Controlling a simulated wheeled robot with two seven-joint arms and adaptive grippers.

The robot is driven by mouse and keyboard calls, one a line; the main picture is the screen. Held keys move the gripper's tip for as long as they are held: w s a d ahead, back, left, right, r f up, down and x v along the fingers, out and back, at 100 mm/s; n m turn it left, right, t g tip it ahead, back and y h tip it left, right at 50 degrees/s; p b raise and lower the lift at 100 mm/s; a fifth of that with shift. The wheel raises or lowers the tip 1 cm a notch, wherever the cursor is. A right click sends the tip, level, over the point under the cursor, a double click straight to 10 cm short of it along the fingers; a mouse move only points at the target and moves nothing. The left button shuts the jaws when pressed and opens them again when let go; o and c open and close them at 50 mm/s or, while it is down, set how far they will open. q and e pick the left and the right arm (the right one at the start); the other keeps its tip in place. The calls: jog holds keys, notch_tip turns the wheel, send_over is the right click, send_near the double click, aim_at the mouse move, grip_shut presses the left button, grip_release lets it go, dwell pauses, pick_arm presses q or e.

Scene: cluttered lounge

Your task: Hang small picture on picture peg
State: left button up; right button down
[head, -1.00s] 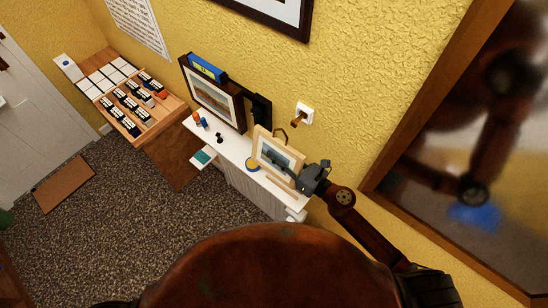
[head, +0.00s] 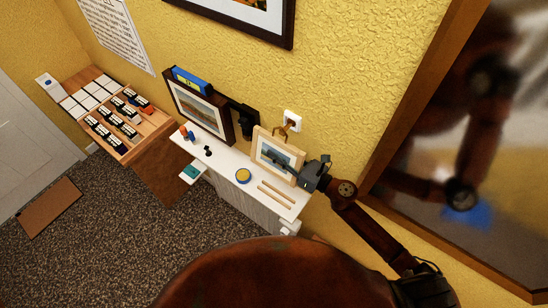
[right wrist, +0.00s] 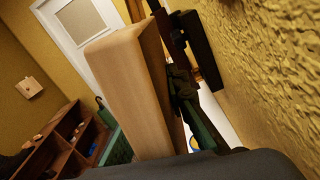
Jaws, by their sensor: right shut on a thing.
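The small picture (head: 259,147) has a pale wooden frame and a cream mat, and stands roughly upright above the back of the white shelf, close to the yellow wall. My right gripper (head: 302,180) is shut on its right side. A hanging loop (head: 281,133) rises from its top edge, just below and left of the brass picture peg (head: 290,124) on a white wall plate. I cannot tell whether loop and peg touch. In the right wrist view the frame's pale edge (right wrist: 128,90) shows large; the peg is not clearly seen there. My left gripper is out of view.
The white shelf (head: 222,160) holds two wooden strips, a yellow-blue round item (head: 243,176) and small figures. A dark-framed picture (head: 200,105) stands to the left. A large wood-framed mirror (head: 400,130) is close on the right.

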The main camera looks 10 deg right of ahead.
jog(key=shift+w+d, duration=0.4)
jog(key=shift+w+d+f+b, duration=0.45)
jog(key=shift+b, duration=0.55)
jog(key=c, duration=1.8)
grip_release()
jog(key=v, duration=1.2)
